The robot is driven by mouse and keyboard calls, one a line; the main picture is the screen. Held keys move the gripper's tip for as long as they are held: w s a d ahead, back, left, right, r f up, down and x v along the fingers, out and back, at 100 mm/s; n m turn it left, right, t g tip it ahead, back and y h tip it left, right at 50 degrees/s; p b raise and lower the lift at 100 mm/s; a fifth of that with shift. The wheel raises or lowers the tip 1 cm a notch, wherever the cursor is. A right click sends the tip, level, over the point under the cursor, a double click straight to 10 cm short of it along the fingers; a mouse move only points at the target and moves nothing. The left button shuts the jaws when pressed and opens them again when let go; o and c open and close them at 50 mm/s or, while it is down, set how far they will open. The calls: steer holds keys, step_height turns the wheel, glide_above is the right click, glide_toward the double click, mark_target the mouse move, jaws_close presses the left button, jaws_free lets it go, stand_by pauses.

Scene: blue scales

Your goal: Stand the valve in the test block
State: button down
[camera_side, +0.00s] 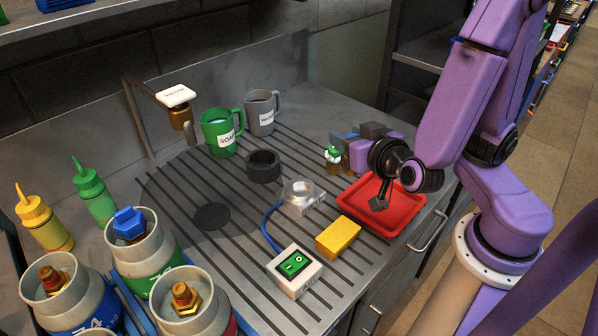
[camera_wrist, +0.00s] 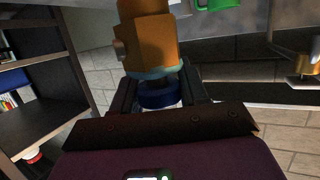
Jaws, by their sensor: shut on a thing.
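My gripper (camera_side: 347,146) points left over the right part of the drainboard, near the red tray. In the wrist view my gripper (camera_wrist: 160,97) is shut on the valve, a brass-orange body (camera_wrist: 148,45) with a teal edge and a blue ring between the fingers. In the side view the valve (camera_side: 333,158) shows as a small brown and green piece at the fingers, partly hidden; its exact tilt is hard to tell. A clear block with a round opening (camera_side: 302,195), apparently the test block, sits mid-board, left of and below the gripper, apart from the valve.
A blue cable joins the clear block to a white box with a green switch (camera_side: 296,270). A yellow block (camera_side: 338,237), red tray (camera_side: 352,205) and black ring (camera_side: 263,165) stand around. Green (camera_side: 222,132) and grey (camera_side: 262,112) mugs are behind; gas cylinders (camera_side: 147,250) fill the lower left.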

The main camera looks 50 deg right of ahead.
steer(key=shift+w+a+f, duration=0.35)
steer(key=shift+w+f, duration=1.65)
steer(key=shift+f, duration=0.05)
steer(key=shift+w+a+f, duration=0.35)
steer(key=shift+w+f, duration=1.65)
steer(key=shift+w+a+f, duration=0.35)
steer(key=shift+w+f, duration=1.65)
steer(key=shift+f, duration=0.05)
steer(key=shift+f, duration=0.15)
steer(key=c, duration=0.6)
jaws_free()
